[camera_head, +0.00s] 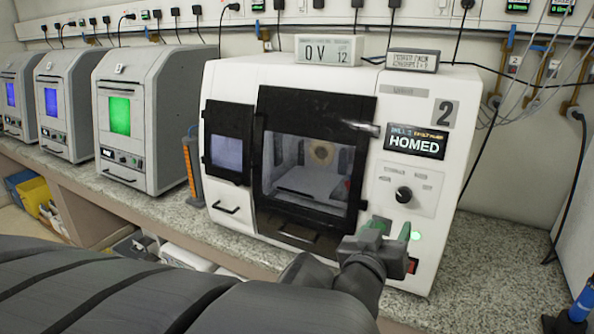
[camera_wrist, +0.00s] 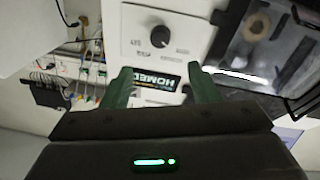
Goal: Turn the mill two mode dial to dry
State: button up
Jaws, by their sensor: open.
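Mill two (camera_head: 230,80) is the white machine marked 2, with a dark-framed window door. Its black round mode dial (camera_head: 403,194) sits on the right front panel, below a display (camera_head: 415,143) reading HOMED. The dial's labels are too small to read. My gripper (camera_head: 391,232) is open and empty, just below the dial in the head view. In the wrist view, the dial (camera_wrist: 160,36) lies beyond the two green fingers (camera_wrist: 163,78), apart from them, and the display shows between them.
Several similar machines (camera_head: 120,130) with lit screens stand to the left on the speckled counter (camera_head: 180,215). A green light (camera_head: 415,236) and a red switch (camera_head: 412,265) are near my gripper. Cables and hoses hang at the right wall. Small boxes (camera_head: 328,49) lie on the mill's top.

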aim_at(402, 198)
jog(key=b+x, duration=0.4)
jog(key=x, duration=0.8)
jog(key=shift+w+d+f, duration=0.1)
jog(key=shift+c, duration=0.2)
jog(key=c, duration=0.9)
